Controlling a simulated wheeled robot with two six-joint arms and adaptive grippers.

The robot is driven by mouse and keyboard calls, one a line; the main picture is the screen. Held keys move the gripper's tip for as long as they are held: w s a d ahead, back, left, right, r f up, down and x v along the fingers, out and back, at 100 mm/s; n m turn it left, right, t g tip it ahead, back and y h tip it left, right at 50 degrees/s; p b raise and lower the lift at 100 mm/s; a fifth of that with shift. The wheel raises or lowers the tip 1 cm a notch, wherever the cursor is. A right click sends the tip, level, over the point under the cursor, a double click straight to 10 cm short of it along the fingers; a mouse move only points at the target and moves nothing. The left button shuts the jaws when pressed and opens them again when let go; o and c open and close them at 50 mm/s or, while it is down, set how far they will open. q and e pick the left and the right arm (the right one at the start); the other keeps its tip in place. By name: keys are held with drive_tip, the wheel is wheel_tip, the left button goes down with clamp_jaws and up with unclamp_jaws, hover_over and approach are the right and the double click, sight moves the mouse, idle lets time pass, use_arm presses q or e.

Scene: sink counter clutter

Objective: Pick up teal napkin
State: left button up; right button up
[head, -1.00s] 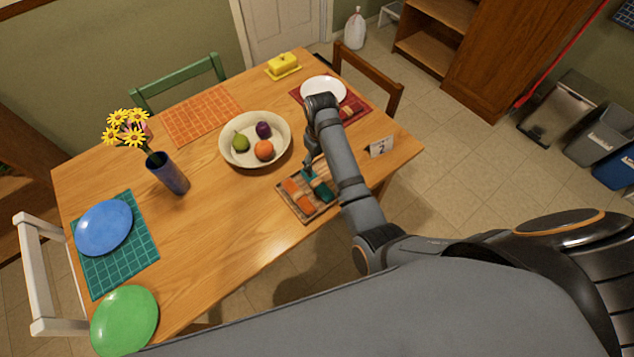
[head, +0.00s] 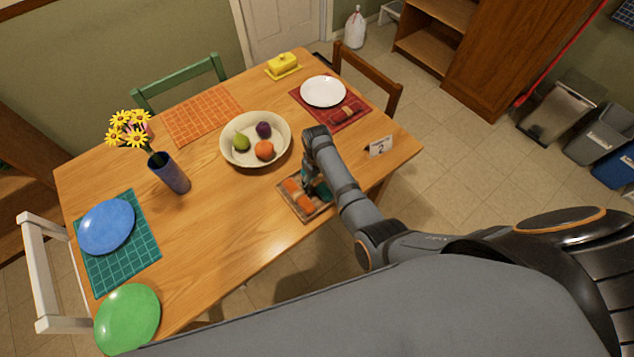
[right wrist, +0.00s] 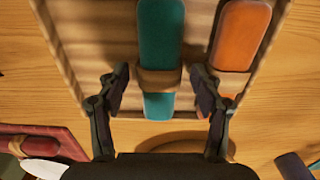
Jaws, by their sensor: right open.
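The teal napkin (right wrist: 162,40) is a rolled cloth with a tan ring (right wrist: 158,82) around it. It lies in a wooden tray (head: 299,217) near the table's front edge, and my arm partly hides it in the head view. My right gripper (right wrist: 160,90) is open, with one finger on each side of the napkin near the ring. Gaps show between the fingers and the napkin, and I cannot tell the exact height. An orange napkin (right wrist: 242,35) lies beside the teal one in the tray. My left gripper is not in view.
A fruit bowl (head: 228,157) stands behind the tray. A number card (head: 380,146) and a red placemat (head: 359,118) with a white plate (head: 323,91) and red napkin (head: 345,115) are to the right. The table left of the tray is clear.

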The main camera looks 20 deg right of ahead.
drive_tip(key=shift+f, duration=0.15)
drive_tip(key=shift+c, duration=0.4)
drive_tip(key=c, duration=1.2)
